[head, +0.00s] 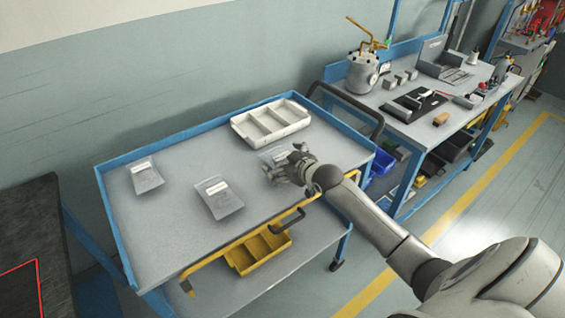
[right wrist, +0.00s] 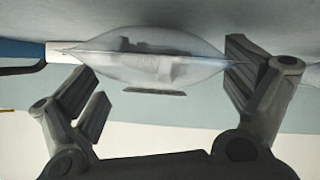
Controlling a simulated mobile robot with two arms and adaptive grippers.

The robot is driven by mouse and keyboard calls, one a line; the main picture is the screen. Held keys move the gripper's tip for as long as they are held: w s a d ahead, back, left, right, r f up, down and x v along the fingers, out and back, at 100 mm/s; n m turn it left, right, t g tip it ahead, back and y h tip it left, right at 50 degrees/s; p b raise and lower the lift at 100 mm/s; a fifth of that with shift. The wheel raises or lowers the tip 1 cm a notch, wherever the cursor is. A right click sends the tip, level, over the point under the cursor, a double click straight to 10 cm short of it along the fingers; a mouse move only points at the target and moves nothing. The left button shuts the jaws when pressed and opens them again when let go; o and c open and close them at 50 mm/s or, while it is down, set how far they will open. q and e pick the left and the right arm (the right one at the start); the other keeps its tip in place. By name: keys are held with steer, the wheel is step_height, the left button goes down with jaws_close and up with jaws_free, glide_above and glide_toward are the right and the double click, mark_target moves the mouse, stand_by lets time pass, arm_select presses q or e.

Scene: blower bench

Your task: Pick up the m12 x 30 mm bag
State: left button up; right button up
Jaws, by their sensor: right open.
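Three clear bags with pale labels lie on the grey top of a blue-framed cart (head: 180,235): a left bag (head: 146,176), a middle bag (head: 219,200) and a right bag (head: 268,154). The labels are too small to read, so I cannot tell which is the M12 x 30 mm one. My right gripper (head: 284,170) is at the right bag and partly hides it. In the right wrist view that bag (right wrist: 150,62), with grey pieces inside, spans the gap between the open fingers of the right gripper (right wrist: 168,92). My left gripper is not in view.
A white divided tray (head: 271,134) stands at the back of the cart top. A black handle (head: 345,105) is at its right end. A yellow bin (head: 258,251) sits on the lower shelf. A workbench (head: 425,125) with a metal tank (head: 362,75) stands beyond.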

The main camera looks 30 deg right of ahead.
steer(key=c, duration=1.4)
steer(key=shift+r, duration=0.1)
